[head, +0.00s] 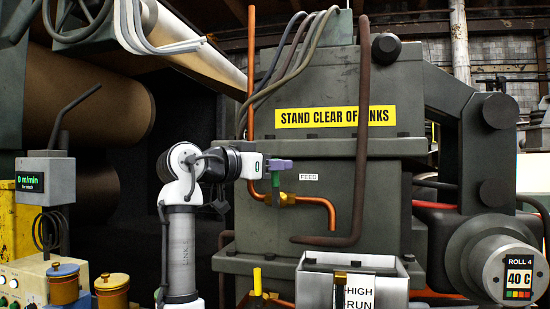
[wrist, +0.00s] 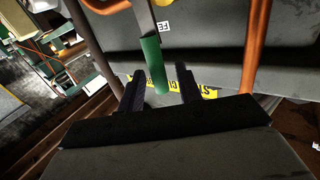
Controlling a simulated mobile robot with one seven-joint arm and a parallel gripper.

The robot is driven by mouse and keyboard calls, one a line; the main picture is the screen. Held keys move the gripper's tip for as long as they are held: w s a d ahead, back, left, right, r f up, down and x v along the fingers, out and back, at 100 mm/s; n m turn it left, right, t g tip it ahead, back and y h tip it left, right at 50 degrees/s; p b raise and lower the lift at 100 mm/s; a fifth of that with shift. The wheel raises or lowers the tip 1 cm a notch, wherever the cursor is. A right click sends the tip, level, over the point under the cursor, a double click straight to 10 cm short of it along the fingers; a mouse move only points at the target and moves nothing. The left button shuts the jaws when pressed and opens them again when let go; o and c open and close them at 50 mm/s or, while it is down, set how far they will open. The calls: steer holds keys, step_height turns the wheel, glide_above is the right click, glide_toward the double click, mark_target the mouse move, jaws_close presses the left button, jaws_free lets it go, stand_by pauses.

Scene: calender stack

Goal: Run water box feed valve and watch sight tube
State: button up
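The feed valve (head: 288,199) is a brass body on a copper pipe below the FEED label. Its green-sleeved lever (head: 276,187) hangs just below my gripper (head: 279,164). In the wrist view the green lever (wrist: 153,65) lies between the two dark fingers of my gripper (wrist: 160,74), with gaps at both sides. My gripper is open and does not grip the lever. The water box (head: 385,270) stands below at the front. Its sight tube (head: 339,291) shows at the lower edge beside HIGH and RUN marks; the water level cannot be made out.
A bent brown pipe (head: 360,150) runs down right of the valve. The copper feed pipe (head: 251,70) rises at the left. A roll unit (head: 505,265) reads ROLL 4, 40 C. A meter (head: 45,178) reads 0 m/min. A yellow sign (head: 335,117) says to stand clear.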

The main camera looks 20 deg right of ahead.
steer(key=shift+w+d, duration=0.1)
steer(key=shift+d, duration=0.15)
jaws_close()
